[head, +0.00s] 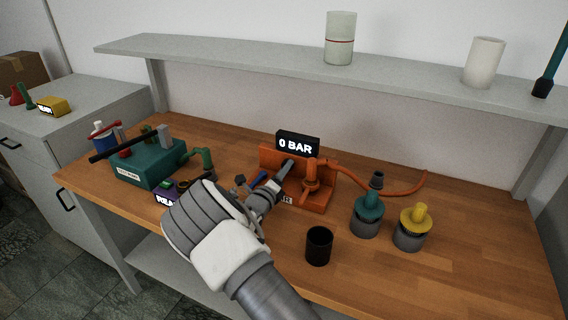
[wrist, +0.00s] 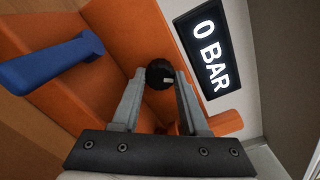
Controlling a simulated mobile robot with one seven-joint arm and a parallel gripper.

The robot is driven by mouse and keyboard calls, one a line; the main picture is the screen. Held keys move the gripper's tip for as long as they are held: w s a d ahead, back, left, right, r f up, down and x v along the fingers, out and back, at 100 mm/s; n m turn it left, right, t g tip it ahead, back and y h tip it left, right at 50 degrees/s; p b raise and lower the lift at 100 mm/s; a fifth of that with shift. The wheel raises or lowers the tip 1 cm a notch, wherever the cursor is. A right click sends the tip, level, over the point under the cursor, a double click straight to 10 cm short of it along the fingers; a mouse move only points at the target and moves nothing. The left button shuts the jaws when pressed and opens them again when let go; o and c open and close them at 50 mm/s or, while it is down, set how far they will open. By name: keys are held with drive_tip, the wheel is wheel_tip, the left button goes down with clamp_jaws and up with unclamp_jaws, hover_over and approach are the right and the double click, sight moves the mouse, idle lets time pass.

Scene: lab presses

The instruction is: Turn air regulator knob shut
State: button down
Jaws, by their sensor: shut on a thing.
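The air regulator is an orange unit (head: 318,190) on the wooden bench, with a black display (head: 297,143) reading 0 BAR. In the wrist view its orange body (wrist: 125,28) and the display (wrist: 208,50) show close up. The round black regulator knob (wrist: 158,72) has a small white mark and sits between my fingertips. My gripper (wrist: 160,82) is shut on the knob. In the head view my gripper (head: 286,170) reaches the left part of the orange unit, and the knob is hidden there. A blue lever (wrist: 50,62) sticks out beside the knob.
A black cup (head: 319,246), a teal-topped canister (head: 367,214) and a yellow-topped one (head: 411,228) stand to the right. A teal box (head: 150,164) stands at the left. An orange hose (head: 385,190) runs right from the unit. A shelf (head: 250,68) hangs above.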

drive_tip(key=n+p, duration=0.2)
drive_tip(key=n, duration=0.2)
drive_tip(key=shift+n+p, duration=0.7)
drive_tip(key=shift+n, duration=0.7)
drive_tip(key=shift+c, duration=2.1)
unclamp_jaws()
drive_tip(key=shift+s, duration=0.1)
drive_tip(key=v, duration=1.7)
drive_tip(key=shift+s+a, duration=0.1)
drive_tip(key=shift+s, duration=0.05)
